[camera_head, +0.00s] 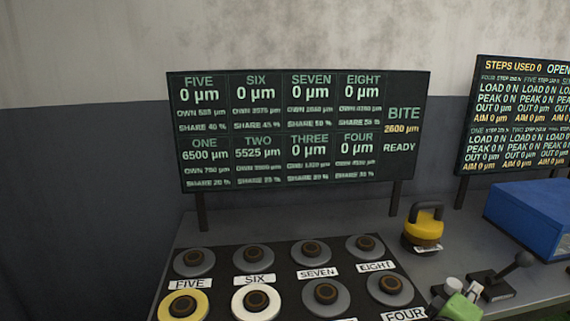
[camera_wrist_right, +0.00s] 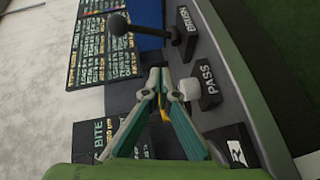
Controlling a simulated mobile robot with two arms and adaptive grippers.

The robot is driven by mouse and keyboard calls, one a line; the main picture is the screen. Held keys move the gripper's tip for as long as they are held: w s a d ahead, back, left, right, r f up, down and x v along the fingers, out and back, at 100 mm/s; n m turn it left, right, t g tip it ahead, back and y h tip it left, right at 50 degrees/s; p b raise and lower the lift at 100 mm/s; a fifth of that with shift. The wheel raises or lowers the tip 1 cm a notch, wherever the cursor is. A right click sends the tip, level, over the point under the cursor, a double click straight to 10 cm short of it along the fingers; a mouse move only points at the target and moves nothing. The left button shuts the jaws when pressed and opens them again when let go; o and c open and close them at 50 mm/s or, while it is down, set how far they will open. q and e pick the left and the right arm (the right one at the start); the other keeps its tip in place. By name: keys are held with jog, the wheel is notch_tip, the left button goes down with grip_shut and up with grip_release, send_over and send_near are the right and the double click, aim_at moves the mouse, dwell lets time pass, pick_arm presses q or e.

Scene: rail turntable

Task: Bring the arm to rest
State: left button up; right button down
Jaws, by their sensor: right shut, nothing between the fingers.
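My right gripper (camera_head: 460,300) shows green at the lower right edge of the head view, in front of the grey bench. In the right wrist view its two teal fingers (camera_wrist_right: 161,92) meet at the tips, shut with nothing between them. A white knob beside the PASS label (camera_wrist_right: 210,84) appears just right of the fingertips; I cannot tell whether they touch. My left gripper is not in view.
A black lever (camera_head: 510,272) stands near the gripper and shows beside the BRUSH label in the wrist view (camera_wrist_right: 135,27). A yellow weight (camera_head: 422,232), blue box (camera_head: 530,215), display board (camera_head: 300,130) and several round pads (camera_head: 325,295) are around.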

jog(key=s+a+f+m+g+y, duration=0.1)
jog(key=s+a+f+y, duration=0.3)
jog(key=f, duration=0.3)
jog(key=s+a+f+m+g+y, duration=0.1)
jog(key=s+a+f+y, duration=0.1)
jog(key=s+a+f, duration=0.4)
jog(key=s+a+f+m+g+y, duration=0.1)
jog(key=s+a+f+g+y, duration=0.1)
jog(key=s+a+f+y, duration=0.45)
jog(key=s+a+f+g+y, duration=0.1)
jog(key=s+a+f+g, duration=0.2)
jog(key=s+a, duration=0.65)
jog(key=s+d+f, duration=0.1)
jog(key=s+f, duration=0.1)
jog(key=f, duration=1.1)
jog(key=s+d+f, duration=0.1)
jog(key=s+f, duration=0.1)
jog(key=f, duration=1.1)
jog(key=s+d+f+g+p, duration=0.1)
jog(key=s+d+f+g, duration=0.1)
jog(key=s+f, duration=1.2)
jog(key=shift+s+d+f, duration=0.35)
jog(key=shift+s+d, duration=0.1)
jog(key=shift+s, duration=0.75)
